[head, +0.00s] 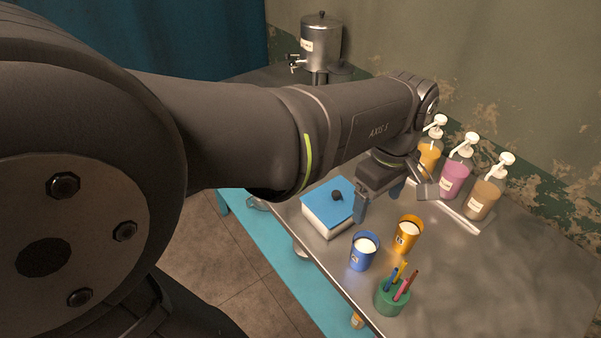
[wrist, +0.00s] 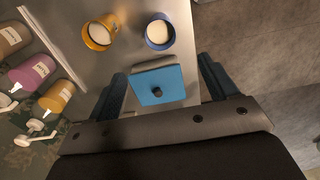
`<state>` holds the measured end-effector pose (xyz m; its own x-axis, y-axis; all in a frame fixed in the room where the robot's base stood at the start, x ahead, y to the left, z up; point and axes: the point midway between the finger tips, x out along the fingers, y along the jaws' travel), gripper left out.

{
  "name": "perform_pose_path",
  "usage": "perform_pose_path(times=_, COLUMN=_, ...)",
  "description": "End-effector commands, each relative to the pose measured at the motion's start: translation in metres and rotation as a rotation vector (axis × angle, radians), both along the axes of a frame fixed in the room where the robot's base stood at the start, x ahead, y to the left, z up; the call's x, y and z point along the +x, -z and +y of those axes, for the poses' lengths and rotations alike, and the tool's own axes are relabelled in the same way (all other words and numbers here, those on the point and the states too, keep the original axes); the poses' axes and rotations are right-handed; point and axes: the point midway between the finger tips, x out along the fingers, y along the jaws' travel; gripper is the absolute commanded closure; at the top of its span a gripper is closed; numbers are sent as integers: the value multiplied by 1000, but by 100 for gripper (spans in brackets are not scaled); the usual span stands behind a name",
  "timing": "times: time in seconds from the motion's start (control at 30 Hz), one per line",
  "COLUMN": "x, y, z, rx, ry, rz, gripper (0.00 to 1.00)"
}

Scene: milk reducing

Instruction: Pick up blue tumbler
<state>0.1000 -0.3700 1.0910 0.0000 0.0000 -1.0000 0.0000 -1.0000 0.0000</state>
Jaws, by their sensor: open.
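The blue tumbler (head: 363,252) stands upright on the metal table near its front edge, with white contents showing at its mouth. In the wrist view the blue tumbler (wrist: 159,33) is at the top, beyond the fingertips. An orange tumbler (head: 408,234) with white contents stands beside it; it also shows in the wrist view (wrist: 101,33). My gripper (head: 378,205) is open and empty, above the table and behind the two tumblers. In the wrist view my gripper (wrist: 164,76) has its fingers spread on both sides of a blue-lidded box, apart from the blue tumbler.
A white box with a blue lid and black knob (head: 328,211) sits left of my gripper. A green pen cup (head: 392,296) stands in front of the tumblers. Several pump bottles (head: 454,178) line the wall side. A metal dispenser (head: 321,42) stands at the back. The table's right part is clear.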

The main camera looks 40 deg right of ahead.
Motion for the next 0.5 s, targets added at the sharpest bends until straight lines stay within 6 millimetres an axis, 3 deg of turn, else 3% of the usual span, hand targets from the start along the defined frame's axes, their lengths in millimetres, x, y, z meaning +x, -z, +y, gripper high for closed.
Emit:
perform_pose_path(times=0.23, x=3, y=3, z=11, rx=-41, ry=-118, rz=41, gripper=21)
perform_pose_path(times=0.5, x=13, y=19, z=60, rx=-257, ry=-822, rz=287, gripper=21)
